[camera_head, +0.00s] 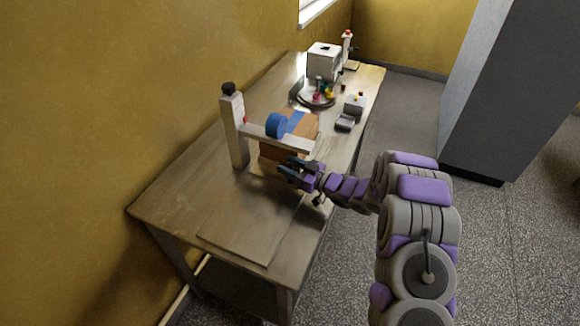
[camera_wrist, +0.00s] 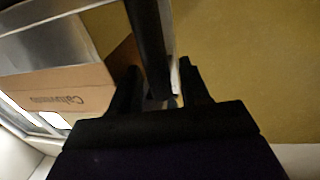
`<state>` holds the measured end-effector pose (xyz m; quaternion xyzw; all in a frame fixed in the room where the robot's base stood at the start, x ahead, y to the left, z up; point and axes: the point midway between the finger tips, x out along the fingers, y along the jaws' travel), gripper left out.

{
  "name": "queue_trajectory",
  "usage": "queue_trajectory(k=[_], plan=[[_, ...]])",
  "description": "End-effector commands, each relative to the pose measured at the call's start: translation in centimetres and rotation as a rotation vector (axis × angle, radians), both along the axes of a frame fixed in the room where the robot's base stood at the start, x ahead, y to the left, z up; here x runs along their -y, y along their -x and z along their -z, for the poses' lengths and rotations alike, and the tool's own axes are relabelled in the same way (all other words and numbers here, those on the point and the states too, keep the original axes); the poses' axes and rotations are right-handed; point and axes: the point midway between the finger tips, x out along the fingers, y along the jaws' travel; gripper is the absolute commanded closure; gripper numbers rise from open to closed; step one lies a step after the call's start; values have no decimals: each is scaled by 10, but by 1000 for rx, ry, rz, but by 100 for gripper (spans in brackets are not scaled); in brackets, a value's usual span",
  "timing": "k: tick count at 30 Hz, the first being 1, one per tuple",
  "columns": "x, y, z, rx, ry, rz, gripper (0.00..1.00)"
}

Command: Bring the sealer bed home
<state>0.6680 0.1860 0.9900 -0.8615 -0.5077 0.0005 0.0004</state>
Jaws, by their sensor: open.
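The sealer stands on the wooden table, with a pale upright post (camera_head: 236,135) with a black knob on top and a pale horizontal bar (camera_head: 285,138). A blue tape roll (camera_head: 276,125) sits by the bar. A brown carton (camera_head: 306,124) is under and behind the bar; its printed side (camera_wrist: 75,98) shows in the wrist view. I cannot clearly make out the bed under the carton. My gripper (camera_head: 298,170) is open at the near right side of the carton, by the bar's end. In the wrist view a dark bar (camera_wrist: 150,45) reaches between my open fingers (camera_wrist: 160,85); contact is unclear.
A thin flat board (camera_head: 245,230) lies on the near part of the table (camera_head: 165,195). Farther back are a round tray (camera_head: 303,101) with small coloured items, a white box-shaped machine (camera_head: 323,62) and small grey devices (camera_head: 345,123). A tall grey cabinet (camera_head: 510,90) stands right, across open floor.

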Motion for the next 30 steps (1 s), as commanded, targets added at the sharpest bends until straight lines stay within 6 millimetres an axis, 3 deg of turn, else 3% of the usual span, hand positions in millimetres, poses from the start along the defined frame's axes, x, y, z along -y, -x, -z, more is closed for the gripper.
queue_trajectory(k=[4,18,30], plan=[[0,0,0,0,0,0,55],[0,0,0,0,0,1,100],[1,0,0,0,0,1,100]])
